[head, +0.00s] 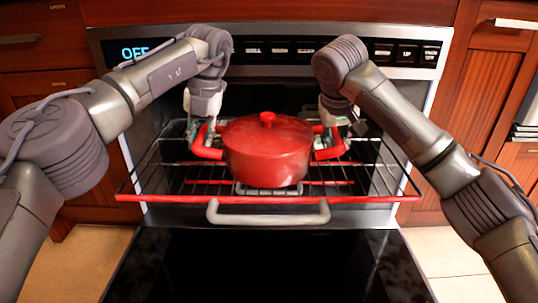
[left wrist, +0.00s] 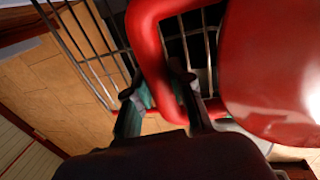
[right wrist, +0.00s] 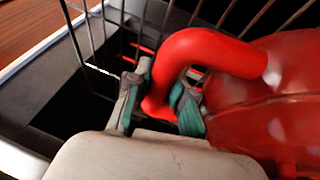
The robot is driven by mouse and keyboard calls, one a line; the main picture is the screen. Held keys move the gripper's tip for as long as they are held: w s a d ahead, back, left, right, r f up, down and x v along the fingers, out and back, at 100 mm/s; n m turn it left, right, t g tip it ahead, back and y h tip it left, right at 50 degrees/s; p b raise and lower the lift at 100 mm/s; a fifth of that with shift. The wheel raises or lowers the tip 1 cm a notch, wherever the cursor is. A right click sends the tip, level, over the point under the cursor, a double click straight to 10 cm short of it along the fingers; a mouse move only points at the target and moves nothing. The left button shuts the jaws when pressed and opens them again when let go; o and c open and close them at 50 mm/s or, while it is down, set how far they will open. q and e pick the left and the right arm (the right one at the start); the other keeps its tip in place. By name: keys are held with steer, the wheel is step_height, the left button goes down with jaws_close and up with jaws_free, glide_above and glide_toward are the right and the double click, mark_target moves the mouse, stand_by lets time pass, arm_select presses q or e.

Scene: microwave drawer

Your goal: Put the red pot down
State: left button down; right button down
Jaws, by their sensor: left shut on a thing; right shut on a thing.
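The red pot (head: 267,152) has its lid on and sits upright at the pulled-out oven rack (head: 365,172); I cannot tell for sure whether its base touches the rack. My left gripper (head: 204,135) is shut on the pot's left handle, and the red handle (left wrist: 150,50) runs between its fingers in the left wrist view. My right gripper (head: 336,130) is shut on the right handle, and that handle (right wrist: 195,50) shows between its fingers in the right wrist view. The pot hides the middle of the rack.
The oven door (head: 265,265) is folded down in front, with its grey handle (head: 268,217) below the rack's red front bar. The control panel (head: 300,52) reads OFF above the cavity. Wooden cabinets (head: 495,90) stand on both sides. The rack is bare on both sides of the pot.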

arm_select(q)
steer(key=c, duration=1)
jaws_free()
steer(key=shift+s+r, duration=0.1)
arm_select(e)
steer(key=c, duration=1)
jaws_free()
steer(key=shift+s+r, duration=0.1)
arm_select(q)
steer(key=shift+r, duration=0.1)
